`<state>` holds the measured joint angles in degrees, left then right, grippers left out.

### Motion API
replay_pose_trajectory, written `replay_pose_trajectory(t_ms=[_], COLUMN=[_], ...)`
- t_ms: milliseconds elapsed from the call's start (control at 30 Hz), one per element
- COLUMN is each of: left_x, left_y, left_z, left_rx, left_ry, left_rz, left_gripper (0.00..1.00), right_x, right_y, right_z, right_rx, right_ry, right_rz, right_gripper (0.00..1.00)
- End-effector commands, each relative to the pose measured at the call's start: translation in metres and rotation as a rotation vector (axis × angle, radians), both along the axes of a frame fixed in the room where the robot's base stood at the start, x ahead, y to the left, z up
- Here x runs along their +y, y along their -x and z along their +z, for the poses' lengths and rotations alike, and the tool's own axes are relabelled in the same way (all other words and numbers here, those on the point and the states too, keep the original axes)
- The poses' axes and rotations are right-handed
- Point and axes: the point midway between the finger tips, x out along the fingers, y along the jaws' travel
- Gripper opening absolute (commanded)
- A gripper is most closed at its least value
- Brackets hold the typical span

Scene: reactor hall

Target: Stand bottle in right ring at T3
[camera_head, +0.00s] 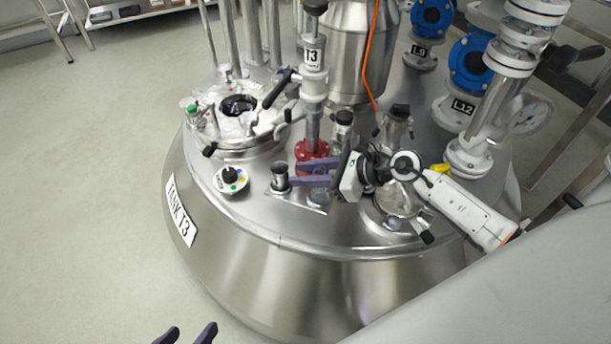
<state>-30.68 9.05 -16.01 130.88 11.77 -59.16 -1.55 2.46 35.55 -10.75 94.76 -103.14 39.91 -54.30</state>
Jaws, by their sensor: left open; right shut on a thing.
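My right gripper (312,172) reaches in from the right over the tank top. Its purple fingers are shut on a bottle (318,194), of which only a greyish lower part shows below the fingers. The bottle is at the right ring's place on a small metal plate (296,201). The fingers hide its top, and I cannot tell whether it rests in the ring. A black-topped metal piece (279,178) stands at the plate's left side. My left gripper (190,334) is open and empty at the bottom edge, in front of the tank (270,275) marked TANK T3.
A pipe with a T3 tag (313,75) and red flange (312,150) rises behind the plate. A round dial knob (231,178) is to its left. Blue valves (469,63) stand at right.

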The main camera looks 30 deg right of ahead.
Motion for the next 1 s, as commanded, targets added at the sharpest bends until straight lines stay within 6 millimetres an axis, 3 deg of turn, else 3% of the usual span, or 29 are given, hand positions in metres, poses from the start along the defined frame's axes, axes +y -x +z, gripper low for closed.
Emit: replay_pose_trajectory(t_ms=[333,367,467,800,1000], left_x=[-0.001,-0.001,-0.001,-0.001,0.006], left_y=[-0.001,-0.001,-0.001,-0.001,0.003], left_z=[0.001,0.003,0.003,0.006,0.004], left_rx=[-0.007,-0.008,-0.008,-0.008,-0.006], left_ry=[0.008,0.008,0.008,0.005,-0.005], left_rz=[0.0,0.0,0.0,0.0,0.028], left_gripper=[0.51,0.51,0.51,0.51,0.51], right_x=[0.0,0.0,0.0,0.0,-0.018], right_y=[0.0,0.0,0.0,0.0,0.021], right_z=[-0.004,-0.002,-0.002,0.003,0.018], right_rx=[0.0,0.0,0.0,-0.001,0.004], right_ry=[0.0,0.0,0.0,-0.001,0.003], right_rz=[-0.001,-0.001,-0.001,0.0,-0.001], right_gripper=[0.05,0.31,0.45,0.45,0.45])
